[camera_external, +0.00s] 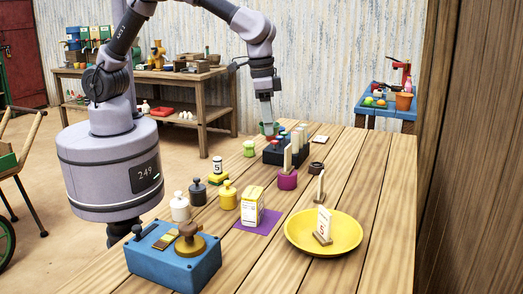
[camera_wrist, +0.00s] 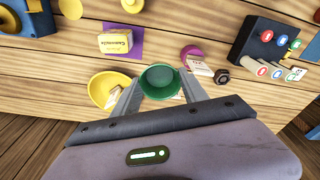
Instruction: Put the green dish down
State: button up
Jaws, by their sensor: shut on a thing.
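The green dish (camera_wrist: 160,80) is a small round bowl. In the wrist view it sits between the two fingertips of my gripper (camera_wrist: 161,92), which is shut on it. In the outside view my gripper (camera_external: 268,122) points down near the far end of the table, behind the dark blue block with knobs (camera_external: 272,155). Only a little green shows at its tip there, and I cannot tell the gap between dish and table.
A yellow plate (camera_external: 345,246) with a small sign stands at the table's front right. A yellow box (camera_external: 252,207) stands on a purple mat (camera_external: 266,224). A magenta holder (camera_external: 287,181) and black ring (camera_external: 317,166) are nearby. Bare planks (camera_external: 365,175) lie at the right.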

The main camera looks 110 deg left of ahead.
aim_at(269, 201)
notch_tip(269, 201, down, 21)
jog(key=b, duration=0.4)
jog(key=shift+d+f, duration=0.1)
jog(key=shift+f, duration=0.1)
jog(key=shift+r, duration=0.15)
jog(key=o, duration=1.3)
jog(key=shift+o, duration=0.2)
